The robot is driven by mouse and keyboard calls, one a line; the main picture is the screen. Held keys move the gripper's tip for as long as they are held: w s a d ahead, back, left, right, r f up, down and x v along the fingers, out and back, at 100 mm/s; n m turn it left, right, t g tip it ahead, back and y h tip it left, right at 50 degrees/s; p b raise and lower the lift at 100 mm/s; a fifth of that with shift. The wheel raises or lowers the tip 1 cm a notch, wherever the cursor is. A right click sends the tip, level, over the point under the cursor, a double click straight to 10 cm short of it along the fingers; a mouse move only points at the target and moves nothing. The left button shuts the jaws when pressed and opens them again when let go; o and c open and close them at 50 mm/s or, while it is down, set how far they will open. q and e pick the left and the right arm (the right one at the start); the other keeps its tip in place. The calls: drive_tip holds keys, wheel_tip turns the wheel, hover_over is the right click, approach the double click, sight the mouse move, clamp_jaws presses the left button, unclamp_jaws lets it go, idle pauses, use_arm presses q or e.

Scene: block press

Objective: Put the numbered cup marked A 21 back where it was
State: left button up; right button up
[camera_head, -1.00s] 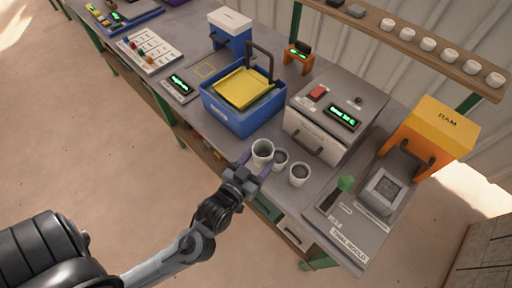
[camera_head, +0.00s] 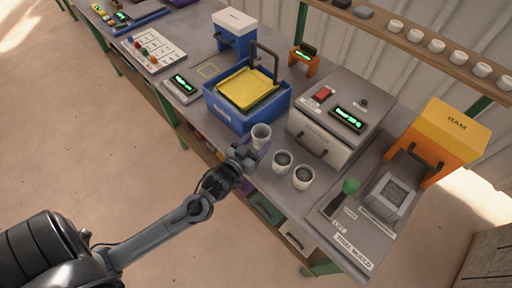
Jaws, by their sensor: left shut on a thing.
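My left gripper (camera_head: 250,151) is shut on a whitish cup (camera_head: 261,135) at the front edge of the bench, just in front of the blue bin. The cup is slightly tilted, and I cannot tell whether it touches the bench top. No A 21 mark is readable on it. Two similar cups with dark contents, a left one (camera_head: 282,161) and a right one (camera_head: 303,176), stand on the bench to its right. My right gripper is not in view.
The blue bin (camera_head: 236,117) with a yellow tray (camera_head: 248,88) stands behind the held cup. A grey oven-like box (camera_head: 318,142) with a green display stands behind the two cups. An orange press (camera_head: 446,142) is at right. A shelf (camera_head: 440,54) holds several small white cups.

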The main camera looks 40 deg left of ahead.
sight(256, 152)
use_arm(q)
drive_tip(key=shift+w+a+f, duration=0.5)
drive_tip(key=shift+a, duration=0.05)
drive_tip(key=shift+f+b, duration=0.35)
drive_tip(key=shift+f, duration=0.6)
drive_tip(key=shift+f+p, duration=0.3)
drive_tip(key=shift+p, duration=0.05)
drive_tip(key=shift+f, duration=0.45)
drive_tip(key=shift+f, duration=0.15)
drive_tip(key=o, duration=1.2)
drive_tip(key=shift+d, duration=0.1)
